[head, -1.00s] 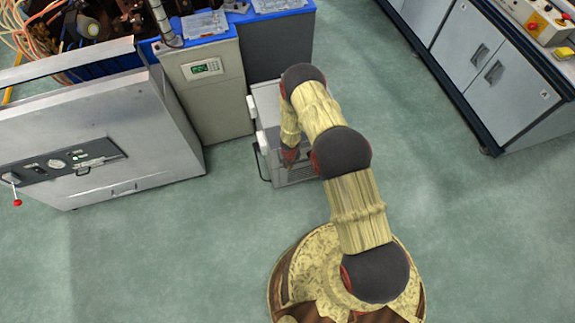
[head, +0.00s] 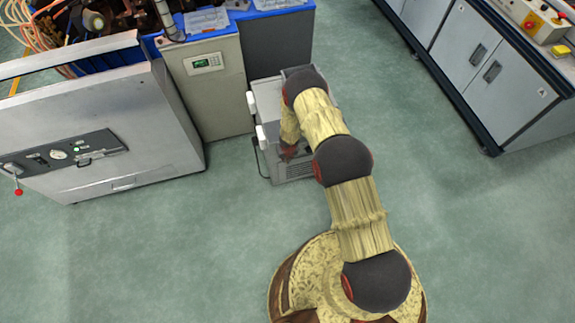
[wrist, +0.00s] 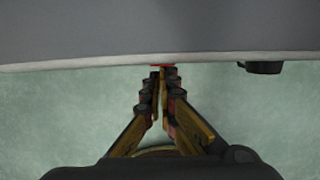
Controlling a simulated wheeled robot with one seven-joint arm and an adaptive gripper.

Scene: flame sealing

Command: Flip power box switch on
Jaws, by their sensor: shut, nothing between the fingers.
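A grey box (head: 294,171) with a vented front stands on the floor beside the beige cabinet; I take it to be the power box. My arm hides part of it. My gripper (head: 288,152) is at its front in the head view. In the wrist view my gripper (wrist: 160,72) is shut and empty, its tips at the lower edge of a grey surface (wrist: 160,28). A small red part (wrist: 163,66) shows right at the tips and may be the switch. Its position is not readable, and contact cannot be told.
A dark knob-like part (wrist: 262,68) sticks out to the right in the wrist view. The beige cabinet (head: 205,85) and a large grey machine (head: 110,120) stand left. A workbench (head: 485,75) stands at right. The floor (head: 430,190) between is clear.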

